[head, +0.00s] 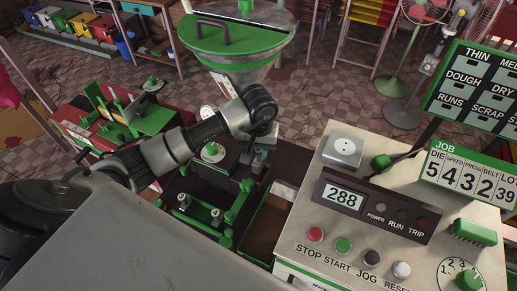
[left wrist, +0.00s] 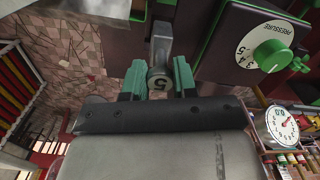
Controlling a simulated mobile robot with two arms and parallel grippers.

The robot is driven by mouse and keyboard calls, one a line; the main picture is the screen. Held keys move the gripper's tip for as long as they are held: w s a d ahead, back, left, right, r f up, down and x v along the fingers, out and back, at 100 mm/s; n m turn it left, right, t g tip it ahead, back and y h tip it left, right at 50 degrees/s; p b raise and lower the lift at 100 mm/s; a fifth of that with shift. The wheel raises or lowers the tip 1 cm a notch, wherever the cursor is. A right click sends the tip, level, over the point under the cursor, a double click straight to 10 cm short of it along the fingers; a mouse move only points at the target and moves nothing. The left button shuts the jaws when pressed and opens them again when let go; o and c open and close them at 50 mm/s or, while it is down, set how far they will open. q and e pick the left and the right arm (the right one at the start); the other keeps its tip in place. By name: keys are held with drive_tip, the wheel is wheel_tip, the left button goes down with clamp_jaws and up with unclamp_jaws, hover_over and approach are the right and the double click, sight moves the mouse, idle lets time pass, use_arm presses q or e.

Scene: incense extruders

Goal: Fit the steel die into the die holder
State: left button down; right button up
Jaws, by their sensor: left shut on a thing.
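My left gripper (left wrist: 157,80) has its green fingers closed on a grey metal piece marked 5 (left wrist: 160,83), which looks like the steel die. A grey bar (left wrist: 162,42) stands just beyond it in the left wrist view; I cannot tell whether it is part of the same piece. In the head view my left arm reaches in from the left and the gripper points down over the dark machine bed, where the held piece is too small to make out. The die holder cannot be told apart with certainty. My right gripper is not in view.
A green frame with metal posts (head: 205,213) lies in front of the arm. A control panel (head: 335,250) with buttons stands at the right, and a green-rimmed hopper (head: 235,45) behind. A pressure knob (left wrist: 271,56) and gauge (left wrist: 280,128) are close by in the wrist view.

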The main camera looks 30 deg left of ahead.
sight(259, 160)
use_arm(q)
drive_tip(key=shift+b, duration=0.35)
idle(0.7)
drive_tip(key=shift+f+b, duration=2.4)
drive_tip(key=shift+b, duration=0.75)
idle(0.9)
drive_tip(key=c, duration=0.8)
unclamp_jaws()
wheel_tip(259, 160, up, 11)
drive_tip(key=shift+f+b, duration=0.1)
drive_tip(key=shift+b, duration=0.95)
drive_tip(key=shift+s, duration=0.1)
